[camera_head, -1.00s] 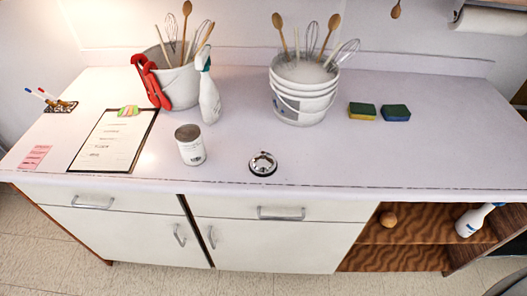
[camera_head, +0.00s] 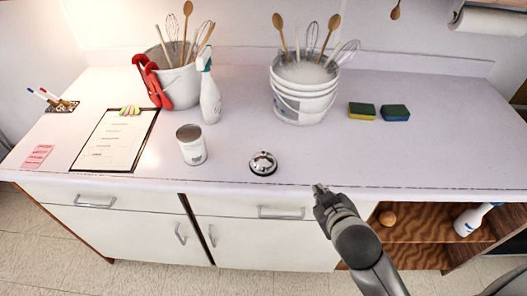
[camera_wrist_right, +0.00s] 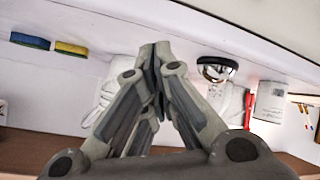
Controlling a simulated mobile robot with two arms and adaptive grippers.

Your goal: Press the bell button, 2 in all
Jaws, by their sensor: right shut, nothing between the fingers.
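A silver call bell (camera_head: 263,163) with a dark base stands on the white counter near its front edge, in the middle of the head view. It also shows in the right wrist view (camera_wrist_right: 217,68), right of the fingertips. My right gripper (camera_head: 320,189) is at the counter's front edge, to the right of the bell and nearer to me, apart from it. In the right wrist view its fingers (camera_wrist_right: 155,48) are shut together with nothing between them. My left gripper is not in view.
A can (camera_head: 191,145) stands left of the bell. A spray bottle (camera_head: 210,98), a stack of white buckets (camera_head: 301,100) with utensils and two sponges (camera_head: 362,111) stand farther back. A clipboard (camera_head: 93,163) lies at left. The counter right of the bell is clear.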

